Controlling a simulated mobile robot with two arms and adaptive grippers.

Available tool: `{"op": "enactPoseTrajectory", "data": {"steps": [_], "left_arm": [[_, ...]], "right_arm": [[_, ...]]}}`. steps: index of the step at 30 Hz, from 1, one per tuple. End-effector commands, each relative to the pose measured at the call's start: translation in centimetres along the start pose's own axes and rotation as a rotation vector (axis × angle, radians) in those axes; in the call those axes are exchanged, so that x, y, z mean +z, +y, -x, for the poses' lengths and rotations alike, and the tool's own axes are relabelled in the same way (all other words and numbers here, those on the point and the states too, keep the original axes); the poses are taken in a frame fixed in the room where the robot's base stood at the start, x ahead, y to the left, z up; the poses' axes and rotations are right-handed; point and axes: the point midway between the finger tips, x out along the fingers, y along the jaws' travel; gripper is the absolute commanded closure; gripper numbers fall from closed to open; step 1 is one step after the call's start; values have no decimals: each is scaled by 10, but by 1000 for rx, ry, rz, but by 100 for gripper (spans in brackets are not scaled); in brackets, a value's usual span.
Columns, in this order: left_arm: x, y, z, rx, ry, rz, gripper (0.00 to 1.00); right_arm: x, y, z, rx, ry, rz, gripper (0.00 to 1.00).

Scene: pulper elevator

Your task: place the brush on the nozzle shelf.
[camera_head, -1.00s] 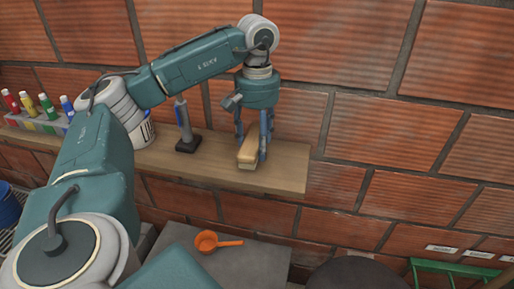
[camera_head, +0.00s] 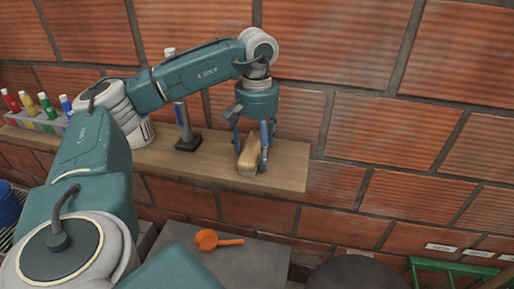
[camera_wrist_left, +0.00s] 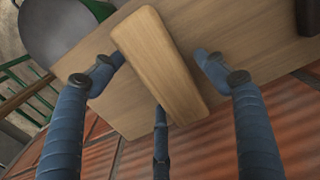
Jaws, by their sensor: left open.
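The brush (camera_head: 249,154), a pale wooden block, lies on the wooden wall shelf (camera_head: 285,178) near its right end. It also shows in the left wrist view (camera_wrist_left: 160,62), lying flat with its broad wooden face toward the camera. My left gripper (camera_head: 251,150) points down over the brush, its blue fingers open and spread. In the wrist view, the two front fingers stand on either side of the brush with visible gaps, and a third finger shows near its lower end. The underside of the brush is hidden. My right gripper is not in view.
A blue tool on a black base (camera_head: 185,130) stands on the shelf left of the brush. A white container (camera_head: 145,132) and a rack of coloured bottles (camera_head: 40,118) are farther left. An orange scoop (camera_head: 215,240) lies on the grey surface below. A brick wall backs the shelf.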

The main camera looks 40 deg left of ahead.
Motion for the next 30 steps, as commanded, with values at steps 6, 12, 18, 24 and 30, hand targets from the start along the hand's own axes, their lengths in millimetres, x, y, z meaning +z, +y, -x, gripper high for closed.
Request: {"op": "enactPoseTrajectory", "data": {"steps": [6,12,18,24,30], "left_arm": [[-1,1,22,3,4,0,27],[-1,2,66,4,3,-2,27],[-1,0,109,1,3,0,27],[0,0,123,1,1,-1,27],[0,0,123,0,-1,-1,27]], "right_arm": [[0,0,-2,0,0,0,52],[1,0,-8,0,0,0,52],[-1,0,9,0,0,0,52],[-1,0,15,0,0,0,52],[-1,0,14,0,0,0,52]]}}
